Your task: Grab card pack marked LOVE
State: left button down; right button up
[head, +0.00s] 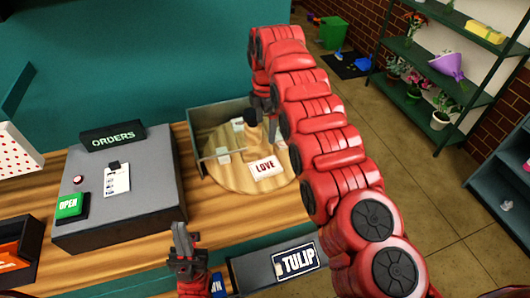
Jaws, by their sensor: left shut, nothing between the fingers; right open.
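The card pack marked LOVE (265,168) is white with red letters and lies near the front of a round wooden board (226,180). My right gripper (272,120) is open, pointing down above the back of the board, behind the LOVE pack and apart from it. The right arm partly hides its fingers and the board's right side. My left gripper (184,240) is shut and empty, low at the front of the counter, left of and nearer than the pack.
Other small pale packs (223,156) and a tan upright piece (252,128) are on the board. A dark green panel (222,118) borders its back and left. The grey ORDERS box (125,190) stands left. A TULIP-labelled bin (297,261) is in front.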

jog(key=b, duration=0.9)
send_over(263, 167)
notch_tip(263, 167, down, 7)
jog(key=shift+w+d+f+p, duration=0.3)
jog(key=shift+d+f+p, duration=0.1)
jog(key=shift+d+p, duration=0.2)
jog(key=shift+s+a+f+p, duration=0.15)
jog(key=shift+f+p, duration=0.1)
jog(key=shift+f, duration=0.2)
jog(key=shift+a+f+p, duration=0.1)
jog(key=shift+f+p, duration=0.1)
jog(key=shift+f, duration=0.2)
jog(key=shift+s+f, duration=0.15)
jog(key=shift+f, duration=0.4)
jog(key=shift+f+p, duration=0.3)
jog(key=shift+p, duration=0.1)
jog(key=shift+a+f+p, duration=0.1)
jog(key=shift+f+p, duration=0.25)
jog(key=f+p, duration=0.1)
jog(key=f, duration=0.2)
jog(key=shift+s+a+f+p, duration=0.1)
jog(key=shift+a+f+p, duration=0.1)
jog(key=shift+p, duration=0.15)
jog(key=shift+f, duration=0.45)
jog(key=c, duration=1.2)
jog(key=shift+o, duration=0.2)
jog(key=shift+r, duration=0.1)
